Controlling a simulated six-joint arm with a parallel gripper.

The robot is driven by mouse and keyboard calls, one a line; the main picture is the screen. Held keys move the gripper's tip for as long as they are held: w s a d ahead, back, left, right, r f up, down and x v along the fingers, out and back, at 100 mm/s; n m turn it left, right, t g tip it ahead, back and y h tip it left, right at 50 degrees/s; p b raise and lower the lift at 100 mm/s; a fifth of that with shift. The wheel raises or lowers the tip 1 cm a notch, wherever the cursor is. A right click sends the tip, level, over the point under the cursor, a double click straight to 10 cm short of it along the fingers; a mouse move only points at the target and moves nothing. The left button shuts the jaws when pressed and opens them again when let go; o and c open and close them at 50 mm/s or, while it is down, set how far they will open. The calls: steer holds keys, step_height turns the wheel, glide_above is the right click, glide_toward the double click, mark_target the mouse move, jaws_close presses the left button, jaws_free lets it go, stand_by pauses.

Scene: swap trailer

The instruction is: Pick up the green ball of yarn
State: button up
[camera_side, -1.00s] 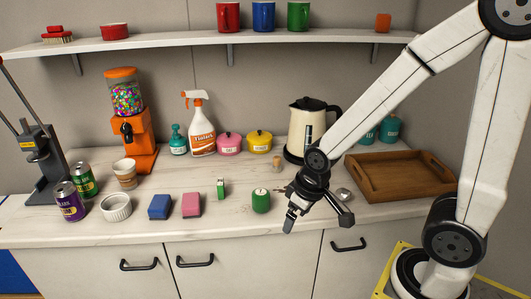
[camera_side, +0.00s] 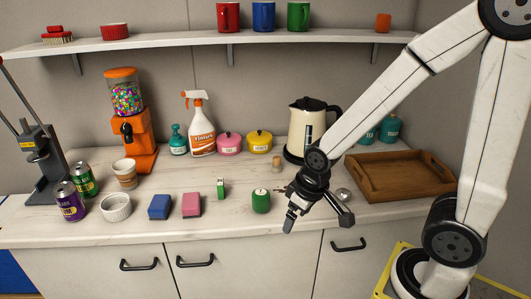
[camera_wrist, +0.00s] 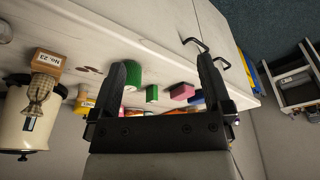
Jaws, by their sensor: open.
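A short, rounded green thing (camera_side: 261,201) stands on the counter near its front edge. It is the best match for the green ball of yarn, though its shape looks like a squat cylinder with a dark tip, and no strands show. My gripper (camera_side: 318,217) is open and empty, just right of it and apart from it, over the front of the counter. In the wrist view, the green thing (camera_wrist: 134,74) shows beside the left finger, which partly hides it. The space between my fingertips (camera_wrist: 161,72) holds nothing.
Left of the green thing are a small green block (camera_side: 221,189), a pink sponge (camera_side: 192,204) and a blue sponge (camera_side: 159,206). A wooden tray (camera_side: 408,193) lies right.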

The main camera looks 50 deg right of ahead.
steer(key=w+d+f+m+t+y, duration=0.1)
steer(key=w+d+m+t+y, duration=0.1)
steer(key=w+d+m+y, duration=0.75)
steer(key=w+d+f+m+t+y, duration=0.1)
steer(key=w+d+m+t+y, duration=0.3)
steer(key=m, duration=1.1)
steer(key=g+h, duration=0.2)
glide_toward(261, 200)
steer(key=shift+w+f, duration=0.7)
steer(key=shift+f, duration=0.25)
steer(key=shift+w+f, duration=0.7)
steer(key=shift+f, duration=0.55)
steer(key=shift+w+a+f, duration=0.1)
steer(key=shift+w+a, duration=0.2)
steer(key=shift+a, duration=0.15)
